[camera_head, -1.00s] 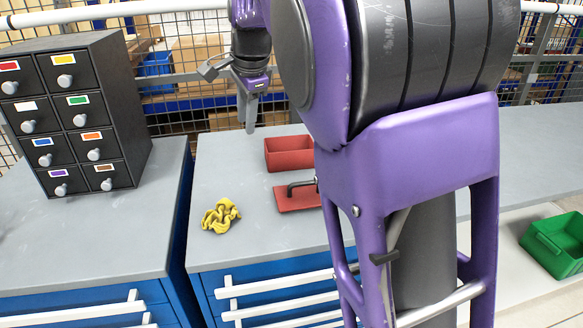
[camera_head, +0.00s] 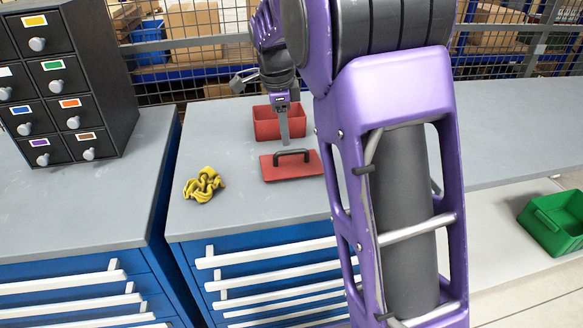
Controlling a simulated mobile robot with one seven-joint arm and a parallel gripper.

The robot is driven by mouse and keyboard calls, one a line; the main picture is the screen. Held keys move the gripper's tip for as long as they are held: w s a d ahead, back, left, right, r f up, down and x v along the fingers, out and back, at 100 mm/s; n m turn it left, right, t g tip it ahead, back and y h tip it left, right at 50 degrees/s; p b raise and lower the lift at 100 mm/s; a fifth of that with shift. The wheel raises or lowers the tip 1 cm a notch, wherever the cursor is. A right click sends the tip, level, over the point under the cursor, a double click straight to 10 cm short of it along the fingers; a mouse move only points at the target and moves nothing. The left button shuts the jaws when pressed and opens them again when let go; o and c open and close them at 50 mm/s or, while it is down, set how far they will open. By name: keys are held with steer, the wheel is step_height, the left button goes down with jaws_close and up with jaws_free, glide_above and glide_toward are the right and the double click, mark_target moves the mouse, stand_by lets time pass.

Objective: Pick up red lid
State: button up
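The red lid (camera_head: 290,170) lies flat on the grey top of the blue drawer cabinet. It has a dark bar handle (camera_head: 292,153) on it. A red open box (camera_head: 268,122) stands just behind the lid. My gripper (camera_head: 285,142) points down above the far part of the lid, in front of the red box in the picture. I see its fingers nearly edge-on, so its opening is unclear. It does not visibly hold anything, and its height above the lid is hard to judge.
A yellow crumpled cloth (camera_head: 203,184) lies left of the lid. A dark cabinet of small drawers (camera_head: 62,85) stands on the left worktop. A green crate (camera_head: 556,222) sits at the right. A wire mesh fence (camera_head: 190,50) runs behind. The worktop in front of the lid is clear.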

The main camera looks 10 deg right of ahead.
mark_target(291, 152)
step_height(291, 152, down, 2)
steer(key=shift+w+d+f, duration=0.15)
steer(key=shift+f, duration=0.1)
steer(key=f, duration=0.1)
steer(key=d+f+b, duration=0.1)
steer(key=f, duration=0.3)
steer(key=shift+w+d, duration=0.25)
steer(key=shift+w, duration=0.15)
jaws_close()
